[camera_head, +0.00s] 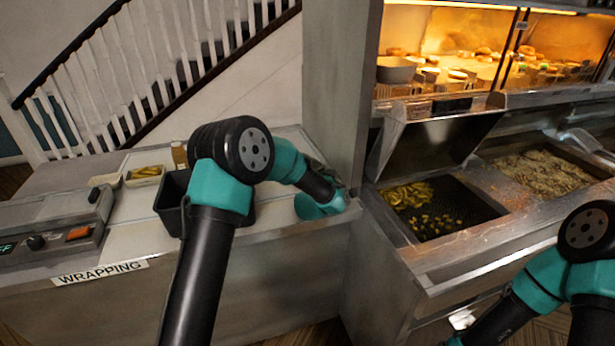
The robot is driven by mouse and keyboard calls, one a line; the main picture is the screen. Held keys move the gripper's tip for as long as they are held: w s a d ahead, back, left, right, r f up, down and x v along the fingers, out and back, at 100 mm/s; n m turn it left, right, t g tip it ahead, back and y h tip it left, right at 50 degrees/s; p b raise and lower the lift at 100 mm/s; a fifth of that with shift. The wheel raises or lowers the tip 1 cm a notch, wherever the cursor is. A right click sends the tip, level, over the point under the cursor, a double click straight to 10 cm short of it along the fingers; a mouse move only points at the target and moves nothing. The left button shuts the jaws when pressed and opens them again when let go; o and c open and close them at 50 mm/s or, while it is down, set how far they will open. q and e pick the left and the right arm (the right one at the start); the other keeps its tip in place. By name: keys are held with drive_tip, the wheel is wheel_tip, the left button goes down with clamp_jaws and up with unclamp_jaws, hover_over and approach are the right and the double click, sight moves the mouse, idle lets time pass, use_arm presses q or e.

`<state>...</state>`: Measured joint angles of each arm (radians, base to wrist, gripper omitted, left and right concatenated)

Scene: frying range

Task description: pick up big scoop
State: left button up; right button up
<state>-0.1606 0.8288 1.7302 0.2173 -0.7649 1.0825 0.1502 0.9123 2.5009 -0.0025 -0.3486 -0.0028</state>
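I cannot make out a big scoop for certain in this view. My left arm reaches over the wrapping counter (130,240), and its far end, with the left gripper (346,192), is at the counter's right end beside the grey upright panel (337,90). The fingers there are small and mostly hidden, so I cannot tell whether they are open or hold anything. My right arm is at the lower right, in front of the fryer; its gripper is out of view.
A black bin (172,200) stands on the counter behind my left arm, with a small food tray (146,175) nearby. A control box (50,230) is at left. The fry bin (460,205) holds some fries.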

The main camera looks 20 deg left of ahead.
use_arm(q)
drive_tip(key=shift+c, duration=0.2)
clamp_jaws()
idle(0.5)
